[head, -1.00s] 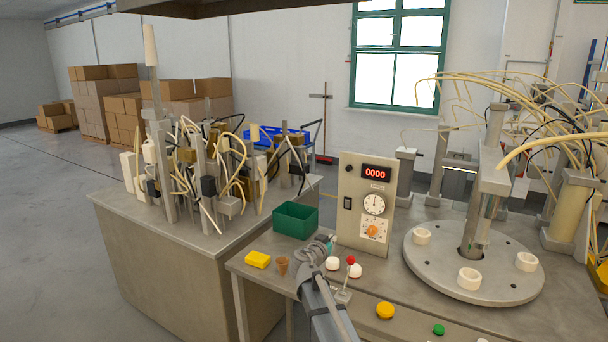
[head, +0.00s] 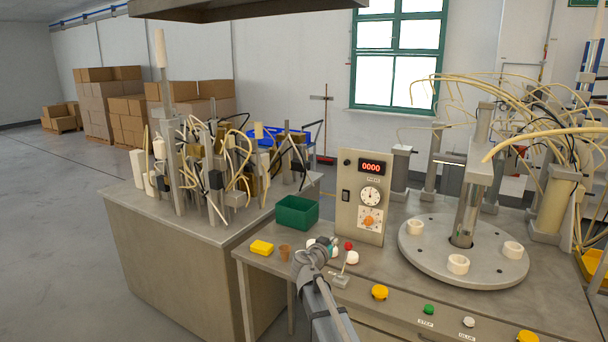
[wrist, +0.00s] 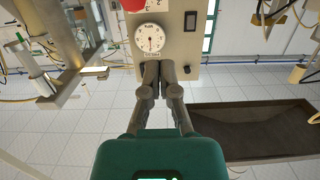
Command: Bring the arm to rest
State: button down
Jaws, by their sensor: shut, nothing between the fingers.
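My gripper (wrist: 158,68) shows in the wrist view with its two dark fingers together, shut and empty. The fingertips point at the beige control panel (wrist: 190,45) and overlap its lower edge in the picture; I cannot tell the gap. In the head view my arm reaches up from the bottom centre over the front bench, left of the panel (head: 349,215). There the fingers are mostly hidden behind my wrist.
A cable-crowded bench (head: 180,250) stands at left. Open floor lies further left.

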jog(key=s+d+f+g+p, duration=0.1)
jog(key=s+d+f+g, duration=0.2)
jog(key=s, duration=0.2)
jog(key=s+d+f+g+y+p, duration=0.1)
jog(key=s+d+f+g, duration=0.1)
jog(key=s+d, duration=0.25)
jog(key=s+d+f+g+p, duration=0.1)
jog(key=s+d+f+g, duration=0.2)
jog(key=s, duration=0.3)
jog(key=s+a+f+n+g+y+p, duration=0.2)
jog(key=s+n+g+y, duration=0.4)
jog(key=s, duration=1.2)
jog(key=shift+s+a+f+y, duration=0.15)
jog(key=shift+a+f+y, duration=0.3)
jog(key=shift+y, duration=0.15)
